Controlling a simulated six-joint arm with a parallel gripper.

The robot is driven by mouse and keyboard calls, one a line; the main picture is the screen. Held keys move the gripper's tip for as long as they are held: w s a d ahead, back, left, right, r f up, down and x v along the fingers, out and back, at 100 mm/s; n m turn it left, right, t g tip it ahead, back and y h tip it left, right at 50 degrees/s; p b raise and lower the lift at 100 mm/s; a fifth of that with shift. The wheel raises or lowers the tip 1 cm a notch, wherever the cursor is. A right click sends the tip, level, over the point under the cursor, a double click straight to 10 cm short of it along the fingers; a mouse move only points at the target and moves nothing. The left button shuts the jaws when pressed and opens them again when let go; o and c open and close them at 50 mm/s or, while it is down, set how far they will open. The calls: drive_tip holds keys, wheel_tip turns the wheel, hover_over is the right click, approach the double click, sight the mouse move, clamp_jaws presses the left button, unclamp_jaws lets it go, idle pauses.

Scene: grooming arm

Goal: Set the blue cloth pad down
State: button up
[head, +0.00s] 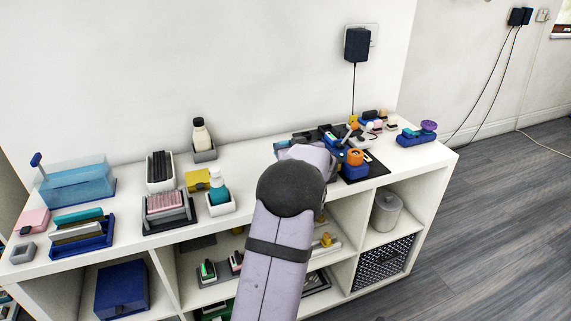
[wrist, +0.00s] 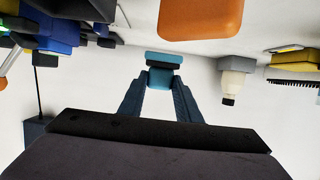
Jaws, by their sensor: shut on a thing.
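My gripper (wrist: 161,84) has blue fingers and is shut on a small blue pad (wrist: 162,61) in the wrist view. The pad shows a lighter blue part between the fingertips and a darker slab beyond them. Whether the slab touches the white shelf top is not clear. In the head view my own arm covers most of the gripper, and the pad cannot be made out for sure.
An orange-topped item (head: 355,157) stands on a dark mat right of my arm; orange also looms close in the wrist view (wrist: 200,18). A dark-capped bottle (head: 202,135) stands in a grey holder at the back. Left are a bristled brush (head: 165,202) and blue trays (head: 82,237).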

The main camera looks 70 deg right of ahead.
drive_tip(key=shift+f+b, duration=0.9)
drive_tip(key=shift+f, duration=1.6)
drive_tip(key=shift+f, duration=0.15)
drive_tip(key=o, duration=1)
drive_tip(key=shift+r, duration=0.2)
drive_tip(key=shift+s+a+r, duration=0.1)
drive_tip(key=shift+s+a, duration=0.05)
drive_tip(key=p+v, duration=0.1)
drive_tip(key=v, duration=1)
drive_tip(key=shift+s+a, duration=0.2)
drive_tip(key=shift+a, duration=0.05)
